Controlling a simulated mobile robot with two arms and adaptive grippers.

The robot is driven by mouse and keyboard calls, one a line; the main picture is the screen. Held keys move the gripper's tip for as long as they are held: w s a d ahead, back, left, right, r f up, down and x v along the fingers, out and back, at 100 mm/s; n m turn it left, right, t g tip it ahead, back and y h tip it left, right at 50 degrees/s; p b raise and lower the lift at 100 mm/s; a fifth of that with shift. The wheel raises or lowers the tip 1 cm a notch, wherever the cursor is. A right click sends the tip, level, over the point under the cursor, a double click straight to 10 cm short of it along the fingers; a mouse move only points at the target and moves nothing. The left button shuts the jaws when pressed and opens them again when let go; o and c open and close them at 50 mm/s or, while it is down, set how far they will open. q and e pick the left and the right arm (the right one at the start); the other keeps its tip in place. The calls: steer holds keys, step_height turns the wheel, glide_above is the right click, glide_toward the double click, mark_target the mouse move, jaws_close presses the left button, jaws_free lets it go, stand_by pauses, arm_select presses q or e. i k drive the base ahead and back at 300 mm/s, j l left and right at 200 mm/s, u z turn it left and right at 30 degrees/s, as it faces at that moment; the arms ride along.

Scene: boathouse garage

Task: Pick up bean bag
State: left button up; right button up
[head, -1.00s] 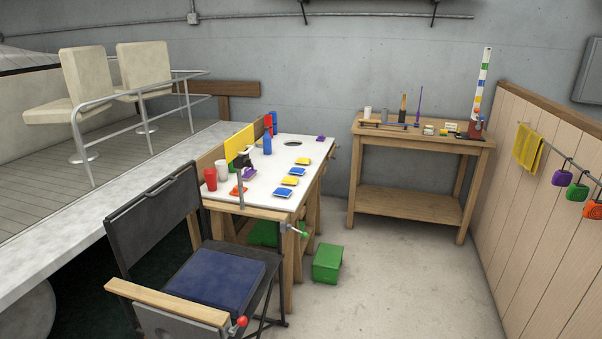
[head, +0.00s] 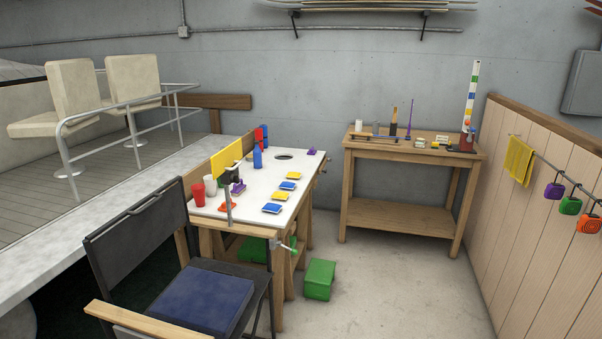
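Several small flat square pads that look like bean bags lie in a row on the white tabletop of the workbench (head: 252,212). One blue bean bag (head: 288,186) and one yellow bean bag (head: 272,208) are near its right edge. Another yellow bean bag (head: 294,175) lies farther back, and a blue bean bag (head: 281,195) lies between. An orange item (head: 227,206) and a purple item (head: 312,151) also sit on the bench. Neither gripper is in view.
A folding chair with a blue seat (head: 203,298) stands in front of the bench. A green box (head: 319,279) is on the floor beside it. A wooden table (head: 408,149) stands at the back wall. Bare floor (head: 400,290) lies to the right, up to a wood-panelled partition (head: 530,230).

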mark_target(285, 186)
steer(key=i+l+z, duration=0.15)
steer(key=i, duration=0.45)
steer(key=i+l+z, duration=0.2)
steer(key=i, duration=0.4)
steer(key=i+l+z, duration=0.15)
steer(key=i, duration=0.5)
steer(key=i+u, duration=0.25)
steer(key=i, duration=0.2)
steer(key=i+l+u, duration=0.1)
steer(key=i+u, duration=0.15)
steer(key=i, duration=0.2)
steer(key=i+l+u, duration=0.25)
steer(key=i, duration=0.2)
